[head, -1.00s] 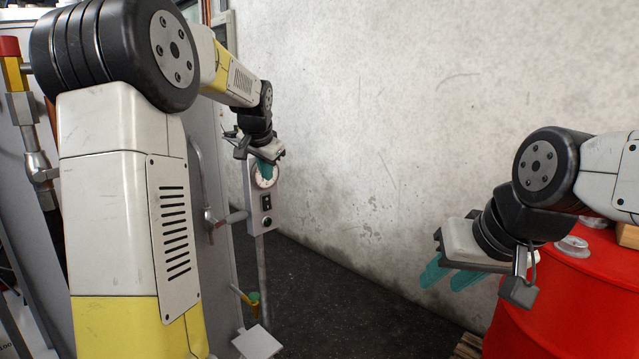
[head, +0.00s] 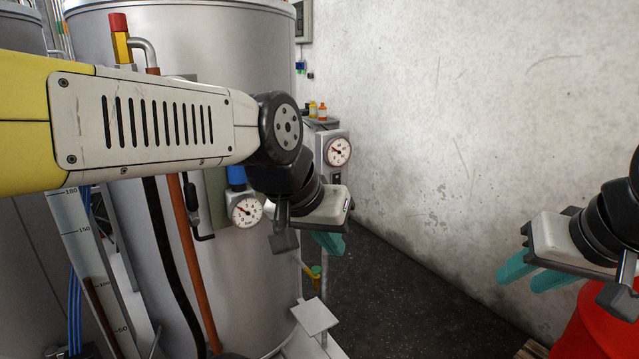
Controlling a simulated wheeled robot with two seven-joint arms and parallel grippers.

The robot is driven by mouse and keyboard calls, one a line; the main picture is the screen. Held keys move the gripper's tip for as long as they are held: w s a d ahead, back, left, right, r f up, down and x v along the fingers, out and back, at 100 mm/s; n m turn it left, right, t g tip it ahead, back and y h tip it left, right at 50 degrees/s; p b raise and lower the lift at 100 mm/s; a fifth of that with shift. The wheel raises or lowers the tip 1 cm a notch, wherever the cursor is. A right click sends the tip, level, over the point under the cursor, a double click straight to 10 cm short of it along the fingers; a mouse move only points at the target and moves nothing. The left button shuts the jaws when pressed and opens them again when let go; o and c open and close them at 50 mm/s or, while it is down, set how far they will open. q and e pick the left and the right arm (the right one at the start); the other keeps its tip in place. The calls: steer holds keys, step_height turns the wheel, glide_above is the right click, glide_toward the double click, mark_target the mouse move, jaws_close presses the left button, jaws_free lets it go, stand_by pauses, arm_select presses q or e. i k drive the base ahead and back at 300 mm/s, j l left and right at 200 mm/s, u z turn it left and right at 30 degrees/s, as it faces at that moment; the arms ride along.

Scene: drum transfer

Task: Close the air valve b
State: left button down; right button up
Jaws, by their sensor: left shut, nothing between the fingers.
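No label for air valve b is legible, so I cannot tell which fitting it is. A black lever handle (head: 193,203) hangs beside the orange pipe on the tank's front. A red and yellow fitting (head: 121,38) stands by the bent pipe at upper left. My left gripper (head: 330,244) is shut and empty, its teal fingers pointing down in front of the tank's right side, apart from both fittings. My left forearm hides part of the tank and pipes. My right gripper (head: 534,276) is open and empty in front of the wall at the right.
A large grey tank (head: 160,250) fills the left. One gauge (head: 247,212) is on its front; another gauge (head: 338,152) is on a box to the right. A small grey plate (head: 314,316) sits low. A red drum (head: 590,325) is at lower right. Dark floor (head: 390,300) lies clear between.

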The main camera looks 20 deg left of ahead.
mark_target(189, 189)
steer(key=u, duration=1.65)
steer(key=i+l+u, duration=0.1)
steer(key=i+l, duration=0.15)
steer(key=i, duration=0.05)
